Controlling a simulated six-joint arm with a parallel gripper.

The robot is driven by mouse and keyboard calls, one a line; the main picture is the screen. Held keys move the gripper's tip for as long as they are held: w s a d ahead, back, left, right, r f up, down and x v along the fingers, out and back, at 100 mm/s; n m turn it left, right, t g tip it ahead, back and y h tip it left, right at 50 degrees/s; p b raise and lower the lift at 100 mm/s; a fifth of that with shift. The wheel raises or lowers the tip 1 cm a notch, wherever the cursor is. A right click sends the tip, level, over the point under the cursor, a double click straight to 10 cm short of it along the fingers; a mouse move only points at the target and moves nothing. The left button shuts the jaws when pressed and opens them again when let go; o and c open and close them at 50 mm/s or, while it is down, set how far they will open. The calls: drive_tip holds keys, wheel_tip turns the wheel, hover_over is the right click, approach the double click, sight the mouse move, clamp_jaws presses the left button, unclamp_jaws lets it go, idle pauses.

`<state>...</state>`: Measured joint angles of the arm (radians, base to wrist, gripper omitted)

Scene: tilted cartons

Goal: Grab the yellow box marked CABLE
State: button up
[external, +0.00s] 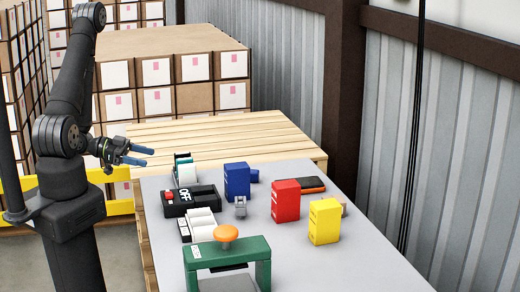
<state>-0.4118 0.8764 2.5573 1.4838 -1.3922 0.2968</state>
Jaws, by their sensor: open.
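A yellow box (325,222) stands upright on the grey table (365,262), at the right of the group of objects. The print on it is too small to read. A red box (286,201) stands just behind and to the left of it. A blue box (237,181) stands farther back and left. My gripper (146,156) is open and empty, in the air near the table's back left corner, well to the left of the yellow box and apart from all the boxes.
A green frame with an orange knob (226,233) stands at the table's front. A black unit marked OFF (189,198) and white pieces (202,216) lie at the left. A dark device with orange edges (311,185) lies behind the red box. The table's front right is clear.

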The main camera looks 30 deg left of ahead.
drive_tip(key=w+d+r+m+y, duration=0.15)
drive_tip(key=w+d, duration=0.25)
drive_tip(key=w, duration=0.7)
drive_tip(key=w+d+r, duration=0.3)
drive_tip(key=w, duration=0.8)
drive_tip(key=w+d+r+n+y, duration=0.1)
drive_tip(key=w+d, duration=0.2)
drive_tip(key=d, duration=0.5)
drive_tip(key=w+d+r+n+y, duration=0.1)
drive_tip(key=w+d+y, duration=0.1)
drive_tip(key=d, duration=0.6)
drive_tip(key=n+g+y, duration=0.2)
drive_tip(key=n+y, duration=0.2)
drive_tip(key=y, duration=0.1)
approach(325, 213)
drive_tip(key=a+r, duration=0.3)
drive_tip(key=r, duration=0.1)
drive_tip(key=shift+m, duration=0.25)
drive_tip(key=x, duration=1.6)
drive_tip(key=shift+w+a+f, duration=0.15)
drive_tip(key=shift+w+f, duration=0.05)
drive_tip(key=shift+f, duration=0.15)
drive_tip(key=c, duration=1.1)
